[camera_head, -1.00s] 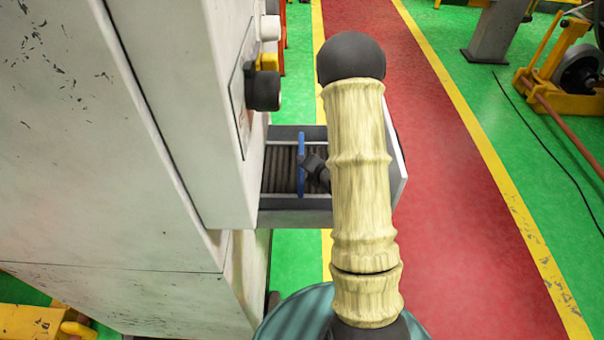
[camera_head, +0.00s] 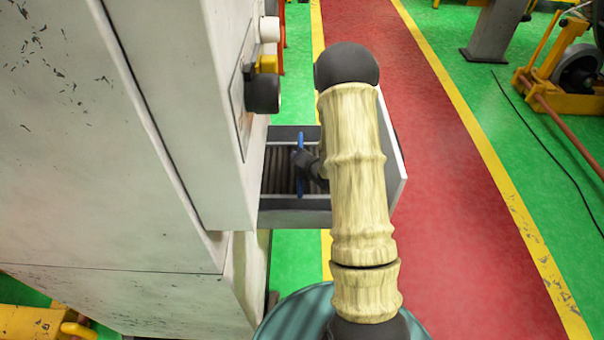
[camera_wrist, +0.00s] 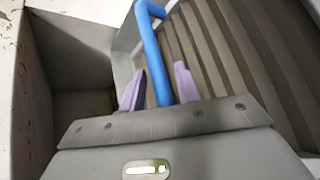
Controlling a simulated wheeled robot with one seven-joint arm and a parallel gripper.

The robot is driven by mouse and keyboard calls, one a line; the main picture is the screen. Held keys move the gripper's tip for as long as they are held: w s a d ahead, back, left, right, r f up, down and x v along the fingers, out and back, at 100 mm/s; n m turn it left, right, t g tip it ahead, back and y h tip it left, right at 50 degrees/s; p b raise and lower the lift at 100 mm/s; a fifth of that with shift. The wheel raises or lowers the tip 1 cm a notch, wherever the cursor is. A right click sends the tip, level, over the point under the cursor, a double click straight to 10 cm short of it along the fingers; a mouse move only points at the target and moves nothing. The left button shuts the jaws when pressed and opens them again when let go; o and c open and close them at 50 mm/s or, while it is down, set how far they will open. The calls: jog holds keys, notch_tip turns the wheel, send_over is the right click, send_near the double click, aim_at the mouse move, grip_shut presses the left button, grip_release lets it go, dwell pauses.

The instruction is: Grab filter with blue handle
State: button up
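The filter (camera_head: 280,170), dark and ribbed, lies in the open grey drawer of the cabinet in the head view. Its pleats (camera_wrist: 235,50) fill the right of the wrist view. Its blue handle (camera_head: 301,140) stands up across the drawer. In the wrist view the handle (camera_wrist: 153,40) runs down between the two pale purple fingers of my gripper (camera_wrist: 160,88). The fingers are apart, one on each side of the handle, with a small gap on the left. The gripper (camera_head: 303,160) is at the handle in the head view; my arm hides the drawer's right part.
The drawer (camera_head: 290,218) has raised walls and a pale front panel (camera_head: 394,150) at the right. The tall white cabinet (camera_head: 150,130) stands close on the left, with knobs (camera_head: 262,92) above the drawer. The red floor lane (camera_head: 450,220) on the right is clear.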

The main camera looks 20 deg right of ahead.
grip_shut()
jog(key=shift+s+f, duration=0.1)
jog(key=shift+s, duration=0.05)
dwell(1.0)
